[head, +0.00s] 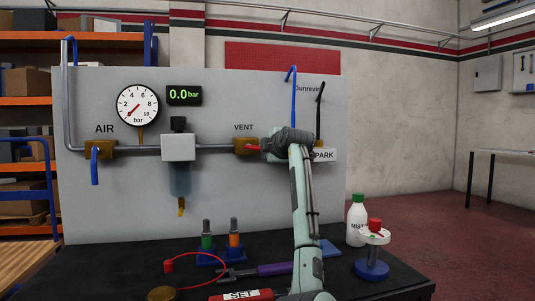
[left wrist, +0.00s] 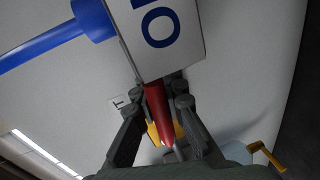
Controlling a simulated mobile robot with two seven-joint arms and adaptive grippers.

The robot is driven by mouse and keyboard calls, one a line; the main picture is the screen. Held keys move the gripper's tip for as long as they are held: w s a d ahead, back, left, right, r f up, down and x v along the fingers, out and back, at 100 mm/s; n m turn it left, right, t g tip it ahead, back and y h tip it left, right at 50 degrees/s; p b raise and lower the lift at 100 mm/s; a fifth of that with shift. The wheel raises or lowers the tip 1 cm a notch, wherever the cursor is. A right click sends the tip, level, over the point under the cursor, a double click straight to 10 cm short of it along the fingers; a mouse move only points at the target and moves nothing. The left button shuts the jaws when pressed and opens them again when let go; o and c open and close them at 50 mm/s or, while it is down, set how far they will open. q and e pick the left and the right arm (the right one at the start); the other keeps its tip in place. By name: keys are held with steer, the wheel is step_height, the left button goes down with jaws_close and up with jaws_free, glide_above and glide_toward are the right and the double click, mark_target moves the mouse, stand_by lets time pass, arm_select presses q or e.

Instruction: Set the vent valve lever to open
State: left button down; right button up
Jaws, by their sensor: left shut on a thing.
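The vent valve (head: 243,146) is a brass body on the grey pipe, under the VENT label on the panel. Its red lever (head: 253,148) points right from the body, roughly in line with the pipe. My left gripper (head: 268,147) is at the lever and hides its outer end. In the left wrist view the red lever (left wrist: 158,100) lies between the two fingers of my left gripper (left wrist: 164,93), which is shut on it. Part of the brass body (left wrist: 153,134) shows behind the lever. My right gripper is not in view.
The air valve (head: 100,150) with a blue handle is at the left. The gauge (head: 138,105) points near zero and the display (head: 184,95) reads 0.0 bar. Hand tools lie in front.

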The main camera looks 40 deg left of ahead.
arm_select(q)
steer(key=shift+r, duration=0.15)
stand_by(0.4)
steer(key=c, duration=1.7)
jaws_free()
steer(key=shift+c, duration=0.2)
steer(key=v, duration=1.2)
